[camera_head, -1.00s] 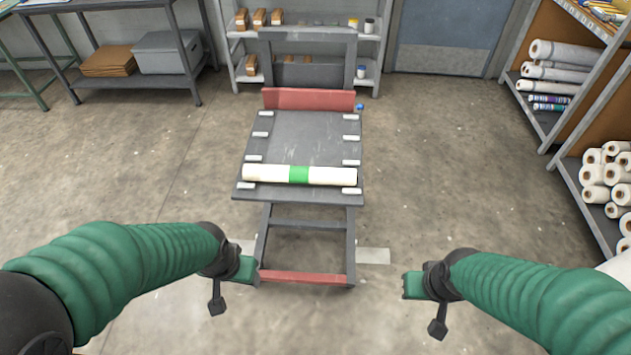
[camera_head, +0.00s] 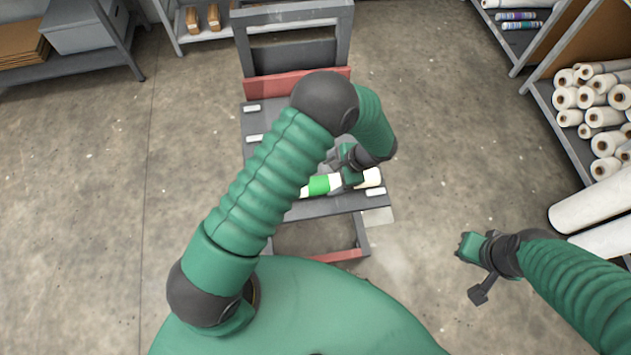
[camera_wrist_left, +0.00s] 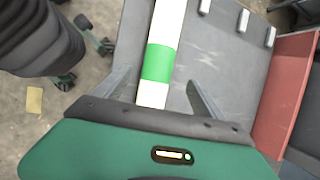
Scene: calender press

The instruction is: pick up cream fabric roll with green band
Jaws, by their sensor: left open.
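The cream fabric roll with a green band (camera_head: 319,186) lies across the near part of the grey press table. My left arm hides its left end in the head view. My left gripper (camera_head: 347,180) is over the roll, right of the green band. In the left wrist view, the roll (camera_wrist_left: 158,63) runs between the spread fingers of my open left gripper (camera_wrist_left: 162,88), with gaps on both sides. The finger depth relative to the roll is unclear. My right gripper (camera_head: 468,247) is away to the right over the floor; its jaw opening is unclear.
The grey press table (camera_head: 330,209) has small pale blocks along its edges and a red bar (camera_head: 270,84) at its back. A shelf with several white rolls (camera_head: 603,116) stands at the right. Open floor (camera_head: 440,110) lies between.

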